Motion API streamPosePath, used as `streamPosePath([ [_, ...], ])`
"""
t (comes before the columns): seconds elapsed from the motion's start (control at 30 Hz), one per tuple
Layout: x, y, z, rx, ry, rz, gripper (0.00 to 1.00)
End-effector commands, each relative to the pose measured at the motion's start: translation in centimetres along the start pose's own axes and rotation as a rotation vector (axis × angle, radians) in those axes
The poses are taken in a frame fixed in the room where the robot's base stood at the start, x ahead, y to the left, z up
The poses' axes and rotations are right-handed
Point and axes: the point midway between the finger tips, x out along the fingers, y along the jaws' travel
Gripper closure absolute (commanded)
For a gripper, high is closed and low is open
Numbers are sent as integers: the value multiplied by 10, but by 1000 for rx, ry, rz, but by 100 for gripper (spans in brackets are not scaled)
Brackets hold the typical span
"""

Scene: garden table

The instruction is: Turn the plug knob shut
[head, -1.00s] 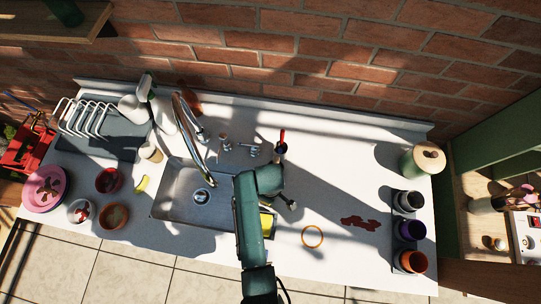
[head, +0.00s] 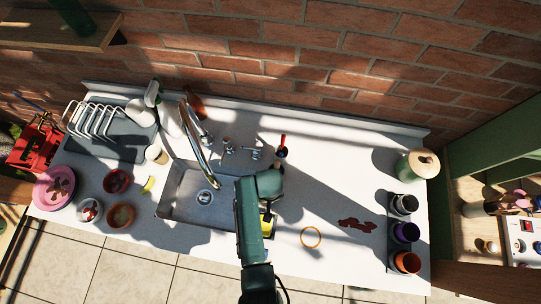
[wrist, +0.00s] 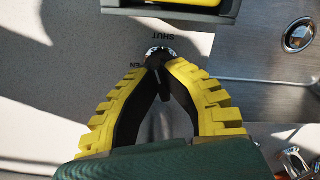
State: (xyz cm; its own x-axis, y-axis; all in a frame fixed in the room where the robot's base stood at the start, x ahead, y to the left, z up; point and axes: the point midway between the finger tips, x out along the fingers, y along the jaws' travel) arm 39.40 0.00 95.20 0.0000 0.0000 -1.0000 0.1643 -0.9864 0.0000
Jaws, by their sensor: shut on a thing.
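The plug knob (wrist: 161,52) is a small round dark and bright knob on the pale counter, seen in the wrist view. The upside-down word SHUT (wrist: 175,36) is printed just above it, and part of a second label, ending in EN (wrist: 133,65), is at its left. My gripper (wrist: 161,64) has its yellow-backed fingers closed together on the knob. A dark bar (wrist: 164,85) lies between the fingers. The fingertips cover part of the knob, so its exact setting is unclear. In the head view, my arm hides the knob and the fingertips.
The steel sink (head: 178,205) and its drain (head: 205,197) are left of my arm. Tap handles (head: 254,153) and a red-handled item (head: 282,150) stand behind.

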Motion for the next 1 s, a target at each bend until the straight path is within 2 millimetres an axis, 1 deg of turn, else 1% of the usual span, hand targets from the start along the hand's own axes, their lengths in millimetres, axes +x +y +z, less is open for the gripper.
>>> streamPosePath([
  [0.2, 1, -1, 1, 153, -2, -1, 100],
  [0.4, 1, -1, 1, 246, -2, -1, 100],
  [0.63, 2, -2, 1, 295, -3, -1, 100],
  [1.0, 2, -2, 1, 302, -2, -1, 100],
])
